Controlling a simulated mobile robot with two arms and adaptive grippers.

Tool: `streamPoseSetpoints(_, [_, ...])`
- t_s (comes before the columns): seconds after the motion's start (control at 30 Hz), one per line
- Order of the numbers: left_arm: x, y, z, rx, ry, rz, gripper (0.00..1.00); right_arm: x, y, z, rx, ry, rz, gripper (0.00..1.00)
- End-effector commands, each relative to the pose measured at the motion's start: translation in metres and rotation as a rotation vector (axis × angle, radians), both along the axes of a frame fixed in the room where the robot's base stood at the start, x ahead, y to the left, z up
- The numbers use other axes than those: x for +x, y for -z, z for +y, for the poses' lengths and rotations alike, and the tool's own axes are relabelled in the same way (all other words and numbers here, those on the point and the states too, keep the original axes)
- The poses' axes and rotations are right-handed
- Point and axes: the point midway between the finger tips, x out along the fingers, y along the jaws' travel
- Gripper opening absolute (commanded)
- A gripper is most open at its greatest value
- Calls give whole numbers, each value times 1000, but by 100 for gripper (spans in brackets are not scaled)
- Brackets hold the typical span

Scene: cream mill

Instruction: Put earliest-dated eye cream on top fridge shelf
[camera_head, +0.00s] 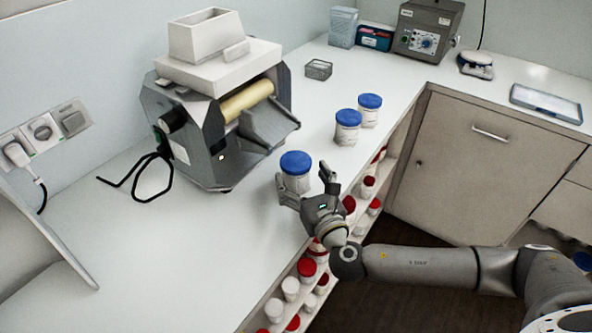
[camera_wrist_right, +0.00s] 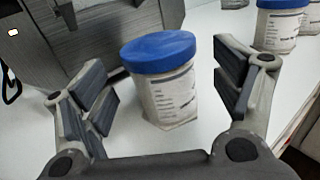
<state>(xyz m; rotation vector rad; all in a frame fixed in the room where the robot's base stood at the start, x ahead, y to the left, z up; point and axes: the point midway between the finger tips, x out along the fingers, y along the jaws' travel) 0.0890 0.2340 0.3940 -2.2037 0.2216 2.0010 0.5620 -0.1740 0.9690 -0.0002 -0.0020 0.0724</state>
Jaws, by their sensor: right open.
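A blue-lidded white jar (camera_head: 295,163) with a printed label stands upright on the white counter. My right gripper (camera_head: 305,188) is open with its fingers on either side of this jar. In the right wrist view the jar (camera_wrist_right: 162,85) stands between the open fingers, with visible gaps, so it is not gripped. Its label text is too small to read. Two more blue-lidded jars stand farther back, a nearer one (camera_head: 347,128) and a farther one (camera_head: 369,110). No fridge shows. My left gripper does not show.
A grey roller mill (camera_head: 215,125) with a hopper stands left of the jars. Shelves below the counter edge hold several red-lidded and white jars (camera_head: 307,267). A control box (camera_head: 428,30), a small scale (camera_head: 476,64) and a tray (camera_head: 545,102) stand at the back. The front counter is clear.

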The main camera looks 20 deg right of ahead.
Motion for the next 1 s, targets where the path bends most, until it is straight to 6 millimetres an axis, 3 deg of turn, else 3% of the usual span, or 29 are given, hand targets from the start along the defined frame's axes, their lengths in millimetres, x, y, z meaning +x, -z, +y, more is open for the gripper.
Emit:
streamPoseSetpoints(0.13, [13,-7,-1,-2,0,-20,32,18,-2,1,0,0,-1,84])
streamPoseSetpoints(0.5, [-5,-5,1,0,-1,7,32,25,0,1,0,0,1,83])
streamPoseSetpoints(0.9, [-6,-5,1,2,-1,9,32,25,-1,1,0,0,-1,33])
streamPoseSetpoints(1.0, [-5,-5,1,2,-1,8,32,25,-1,1,0,0,-1,33])
